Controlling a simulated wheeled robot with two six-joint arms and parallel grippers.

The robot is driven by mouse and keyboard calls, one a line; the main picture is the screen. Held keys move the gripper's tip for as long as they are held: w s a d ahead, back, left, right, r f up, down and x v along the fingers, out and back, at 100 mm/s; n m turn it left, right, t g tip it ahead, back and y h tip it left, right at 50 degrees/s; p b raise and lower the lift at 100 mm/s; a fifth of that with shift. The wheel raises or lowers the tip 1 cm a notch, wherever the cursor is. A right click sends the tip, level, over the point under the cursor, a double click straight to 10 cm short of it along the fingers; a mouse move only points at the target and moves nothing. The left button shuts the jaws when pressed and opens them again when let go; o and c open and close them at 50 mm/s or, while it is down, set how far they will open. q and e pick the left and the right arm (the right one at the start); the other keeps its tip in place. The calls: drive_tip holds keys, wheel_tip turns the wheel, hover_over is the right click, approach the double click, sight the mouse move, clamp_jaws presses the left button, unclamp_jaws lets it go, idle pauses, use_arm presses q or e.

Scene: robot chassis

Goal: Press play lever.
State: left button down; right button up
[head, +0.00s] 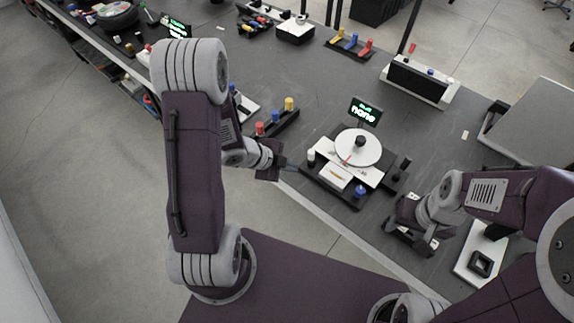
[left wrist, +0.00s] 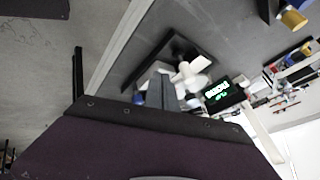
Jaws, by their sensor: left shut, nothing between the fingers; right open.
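A dark device with a round white disc (head: 372,151) and a thin red arm stands at the table's near edge. Its small screen (head: 365,111) shows green text, and the screen is also in the left wrist view (left wrist: 222,94). A small white-topped piece (head: 311,156) stands at the device's left, and a black upright piece (head: 404,164) at its right. I cannot tell which is the play lever. My left gripper (head: 297,166) is shut and empty, just left of the device; whether it touches is unclear. My right gripper (head: 412,240) is open, right of the device, low over the table.
A dark rack with red, yellow and blue pegs (head: 277,122) stands left of the device. A white pad with a black square piece (head: 481,263) lies right of my right gripper. The table between is mostly clear.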

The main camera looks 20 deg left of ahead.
sight(311, 155)
use_arm(q)
drive_tip(key=w+d+f+p, duration=0.1)
drive_tip(key=w+d+f, duration=0.1)
drive_tip(key=w, duration=0.4)
drive_tip(key=shift+d+f, duration=0.3)
drive_tip(key=shift+f, duration=0.2)
use_arm(e)
drive_tip(key=shift+r, duration=0.4)
use_arm(q)
drive_tip(key=shift+w, duration=0.1)
